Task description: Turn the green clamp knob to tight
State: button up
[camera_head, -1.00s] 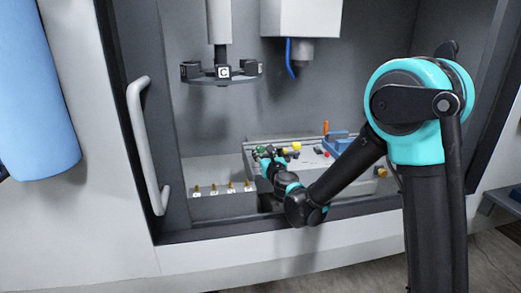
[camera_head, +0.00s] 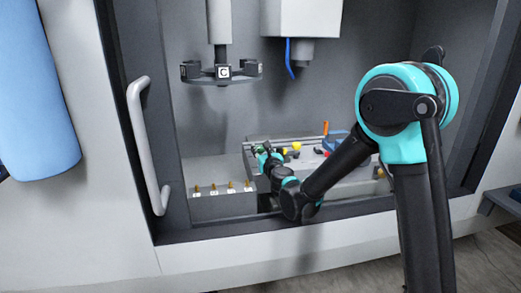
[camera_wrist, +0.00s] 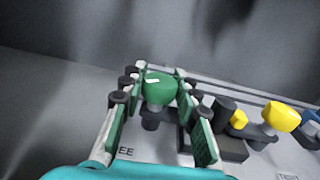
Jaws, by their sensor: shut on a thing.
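The green clamp knob (camera_wrist: 160,88) stands between the two fingers of my gripper (camera_wrist: 160,80) in the wrist view. It has a white mark on its top. The fingers are shut on it from both sides. In the head view my gripper (camera_head: 262,152) reaches into the booth at the left end of the grey fixture, and the green knob is mostly hidden by it. A label partly readable as "EE" shows below the knob in the wrist view. The rest of the label is hidden.
A yellow knob (camera_wrist: 281,117) stands right of my gripper. On the fixture (camera_head: 350,181) are also an orange-handled tool (camera_head: 326,128) and a blue part (camera_head: 338,136). Several small brass pegs on a grey block (camera_head: 222,206) stand to the left. A rotary carousel (camera_head: 222,72) hangs above.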

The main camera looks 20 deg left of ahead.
jog(key=shift+a+m+t+h, duration=0.15)
jog(key=shift+m+t+h, duration=0.4)
jog(key=shift+h, duration=0.25)
jog(key=shift+m+t+h, duration=0.55)
jog(key=shift+m+h, duration=0.4)
jog(key=shift+h, duration=0.35)
jog(key=o, duration=0.9)
jog(key=shift+o, duration=0.2)
jog(key=shift+s, duration=0.1)
jog(key=v, duration=1.2)
